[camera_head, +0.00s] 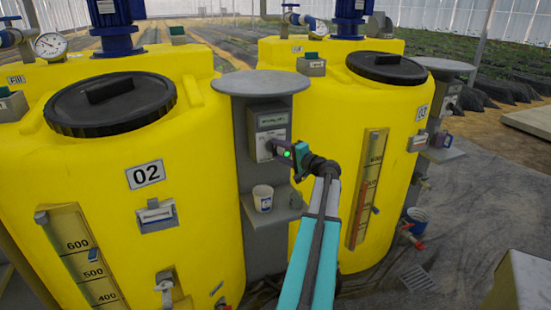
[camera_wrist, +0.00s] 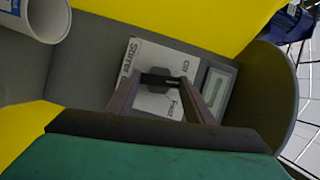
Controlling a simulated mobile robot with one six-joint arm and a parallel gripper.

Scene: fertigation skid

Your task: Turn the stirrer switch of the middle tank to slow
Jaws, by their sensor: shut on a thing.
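The stirrer switch box (camera_head: 268,118) is grey and mounted on a grey post between the yellow tank labelled 02 (camera_head: 150,225) and another yellow tank. In the wrist view its white plate (camera_wrist: 138,62) reads "Stirrer", with "Off" and "Fast" legible; the rest of the lettering is covered. A dark knob (camera_wrist: 158,72) sits on the plate. My gripper (camera_wrist: 163,80) is shut on the knob, a finger on each side. In the head view my gripper (camera_head: 272,146) reaches the box from the right. I cannot read the knob's exact setting.
A white cup (camera_head: 262,198) stands on a small shelf below the box and also shows in the wrist view (camera_wrist: 48,15). A round grey canopy (camera_head: 260,83) is above the box. The right tank (camera_head: 400,130) stands close beside my arm.

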